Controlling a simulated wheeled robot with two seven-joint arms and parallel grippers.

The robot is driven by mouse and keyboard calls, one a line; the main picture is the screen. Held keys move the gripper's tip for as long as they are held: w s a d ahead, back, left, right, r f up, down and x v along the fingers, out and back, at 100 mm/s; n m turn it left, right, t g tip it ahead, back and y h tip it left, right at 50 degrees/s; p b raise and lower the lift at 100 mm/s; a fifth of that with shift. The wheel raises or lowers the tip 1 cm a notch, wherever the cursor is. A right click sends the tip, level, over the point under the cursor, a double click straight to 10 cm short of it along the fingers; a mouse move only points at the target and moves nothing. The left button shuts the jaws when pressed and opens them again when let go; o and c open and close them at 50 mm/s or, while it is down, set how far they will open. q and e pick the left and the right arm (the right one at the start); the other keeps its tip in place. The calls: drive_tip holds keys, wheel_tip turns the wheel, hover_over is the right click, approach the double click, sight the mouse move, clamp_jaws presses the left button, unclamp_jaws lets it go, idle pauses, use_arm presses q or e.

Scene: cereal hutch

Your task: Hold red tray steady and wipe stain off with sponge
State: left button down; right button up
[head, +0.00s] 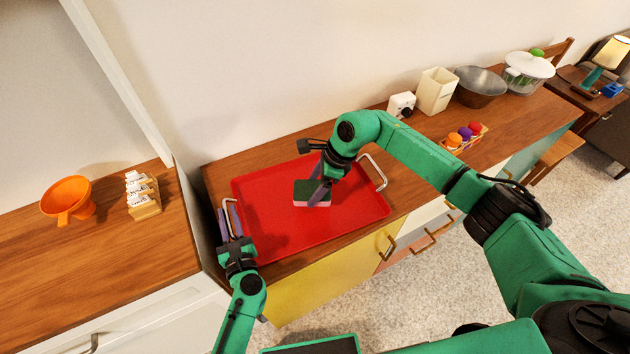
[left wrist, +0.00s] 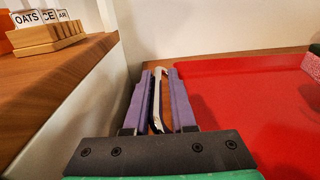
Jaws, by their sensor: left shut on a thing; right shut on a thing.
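The red tray (head: 290,236) lies flat on the wooden counter, with a metal handle at its left and right ends. My left gripper (head: 228,222) is shut on the tray's left handle; the left wrist view shows its purple fingers (left wrist: 160,102) on both sides of the handle (left wrist: 158,90). My right gripper (head: 320,190) is shut on the sponge (head: 303,194), which is dark green on top and pink below. The sponge is at the middle of the tray, on or just above its surface. I see no stain; the sponge and right gripper hide part of the tray.
An orange funnel (head: 67,200) and a wooden card holder (head: 144,198) stand on the left counter, beyond a panel. A white box (head: 401,105), a cream container (head: 436,91), a metal bowl (head: 480,87), a lidded pot (head: 529,70) and a small crate (head: 465,139) stand right of the tray.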

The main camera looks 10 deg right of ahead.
use_arm(q)
drive_tip(key=shift+s+f, duration=0.1)
drive_tip(key=shift+f, duration=0.25)
use_arm(e)
drive_tip(key=shift+f, duration=2)
use_arm(q)
drive_tip(key=shift+d, duration=0.1)
use_arm(e)
drive_tip(key=shift+s+a+f, duration=0.1)
drive_tip(key=shift+a+f, duration=0.35)
drive_tip(key=shift+f, duration=0.15)
drive_tip(key=shift+c, duration=0.6)
drive_tip(key=shift+s+a, duration=0.2)
drive_tip(key=shift+a, duration=0.55)
drive_tip(key=shift+s+a, duration=0.15)
drive_tip(key=shift+a, duration=0.6)
drive_tip(key=shift+w+d+f, duration=0.1)
drive_tip(key=shift+w+d, duration=0.1)
drive_tip(key=shift+d, duration=0.7)
drive_tip(key=shift+w+d, duration=0.2)
drive_tip(key=shift+d, duration=0.7)
drive_tip(key=shift+w+d, duration=0.1)
drive_tip(key=shift+d, duration=0.1)
drive_tip(key=shift+r, duration=4.15)
use_arm(q)
drive_tip(key=c, duration=0.7)
unclamp_jaws()
drive_tip(key=shift+o, duration=0.2)
